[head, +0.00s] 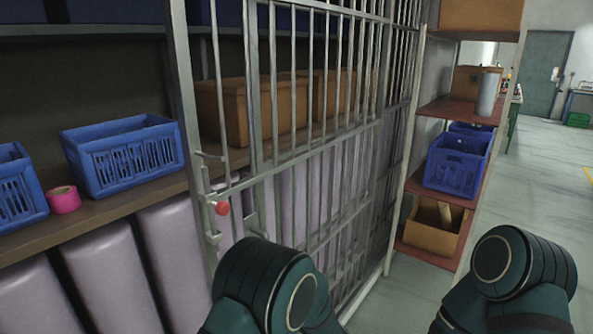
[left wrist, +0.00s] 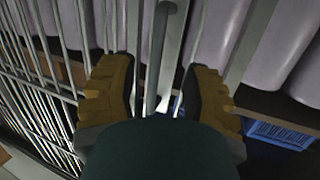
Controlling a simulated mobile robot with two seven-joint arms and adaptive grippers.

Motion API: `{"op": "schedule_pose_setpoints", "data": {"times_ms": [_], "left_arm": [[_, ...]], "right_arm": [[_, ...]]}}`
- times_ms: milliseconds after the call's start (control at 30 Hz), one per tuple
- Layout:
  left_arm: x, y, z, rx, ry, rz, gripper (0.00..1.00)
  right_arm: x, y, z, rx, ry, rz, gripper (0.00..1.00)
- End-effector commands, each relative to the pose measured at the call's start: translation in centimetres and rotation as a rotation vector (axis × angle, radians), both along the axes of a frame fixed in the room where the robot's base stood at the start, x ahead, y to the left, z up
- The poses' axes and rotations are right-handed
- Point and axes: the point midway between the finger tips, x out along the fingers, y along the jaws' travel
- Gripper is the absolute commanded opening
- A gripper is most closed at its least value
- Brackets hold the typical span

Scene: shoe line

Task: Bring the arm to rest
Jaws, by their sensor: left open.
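My left gripper (left wrist: 158,90) shows in the left wrist view with its two brown, dark-padded fingers spread apart. It is open and holds nothing that I can see. Grey metal bars show in the gap between the fingers; I cannot tell whether either finger touches them. In the head view my left arm is a dark green link low in the middle, and its gripper is hidden. My right arm is a dark green link at the lower right; its gripper is out of view. The grey barred gate (head: 262,180) stands in front of my left arm, with a red knob (head: 222,208) on its latch.
A shelf (head: 100,208) on the left carries blue crates (head: 125,155), a pink tape roll (head: 64,199) and brown boxes (head: 250,110). Pale rolls (head: 105,285) stand below it. A red-shelved rack (head: 450,112) stands beyond the gate. Open floor (head: 545,190) lies at the right.

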Motion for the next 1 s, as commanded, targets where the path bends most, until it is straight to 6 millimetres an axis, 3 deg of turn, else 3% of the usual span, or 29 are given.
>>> {"op": "schedule_pose_setpoints", "data": {"times_ms": [33, 167, 267, 400, 500, 600, 700, 800, 1000], "left_arm": [[-0.2, 2.1, -2.5, -0.040, 0.079, -0.040, 0.48], [-2.8, 5.0, -8.9, -0.195, 0.313, -0.191, 0.48], [-7.0, 6.3, -13.0, -0.332, 0.503, -0.295, 0.48], [-14.9, 7.0, -16.6, -0.527, 0.772, -0.420, 0.48], [-20.4, 7.0, -17.4, -0.638, 0.930, -0.491, 0.48], [-24.5, 6.9, -17.4, -0.710, 1.041, -0.541, 0.48], [-26.9, 6.8, -17.3, -0.747, 1.105, -0.572, 0.48], [-27.9, 6.7, -17.1, -0.761, 1.133, -0.585, 0.48], [-27.9, 6.7, -17.1, -0.762, 1.135, -0.586, 0.48]], "right_arm": [[0.0, 0.0, 0.0, 0.000, 0.000, 0.000, 0.47], [0.0, 0.0, 0.0, 0.000, 0.000, 0.000, 0.47], [0.0, 0.0, 0.0, 0.000, 0.000, 0.000, 0.47], [0.0, 0.0, 0.0, 0.000, 0.000, 0.000, 0.47], [0.0, 0.0, 0.0, 0.000, 0.000, 0.000, 0.47], [0.0, 0.0, 0.0, 0.000, 0.000, 0.000, 0.47], [0.0, 0.0, 0.0, 0.000, 0.000, 0.000, 0.47], [0.0, 0.0, 0.0, 0.000, 0.000, 0.000, 0.47], [0.0, 0.0, 0.0, 0.000, 0.000, 0.000, 0.47]]}}
